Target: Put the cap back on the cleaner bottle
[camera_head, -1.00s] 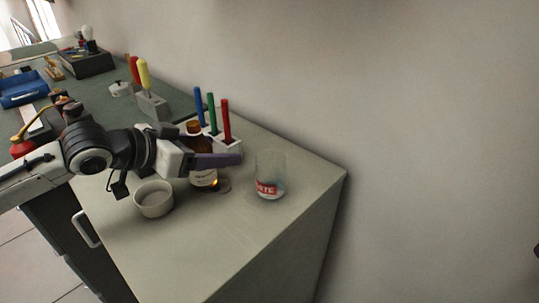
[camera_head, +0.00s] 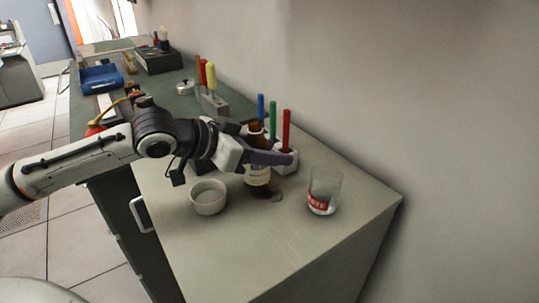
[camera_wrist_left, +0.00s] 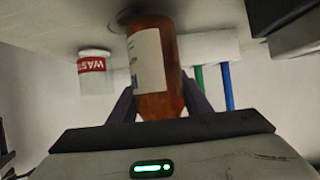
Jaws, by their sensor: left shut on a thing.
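An amber bottle (camera_head: 257,175) with a white label stands upright on the light counter. Its brown top (camera_head: 256,127) shows above my gripper. My left gripper (camera_head: 268,157) is shut on the bottle's upper part. In the left wrist view the bottle (camera_wrist_left: 152,62) sits between the two dark fingers (camera_wrist_left: 160,105), and its top end is hidden behind the gripper body. A small flat greyish disc (camera_head: 275,197) lies on the counter beside the bottle's base; I cannot tell whether it is the cap. My right gripper is out of view.
A clear cup (camera_head: 324,190) with a red label stands to the right. A white bowl (camera_head: 208,198) is on the left. A white rack (camera_head: 287,160) with blue, green and red sticks stands close behind the bottle. The front counter (camera_head: 240,255) is clear.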

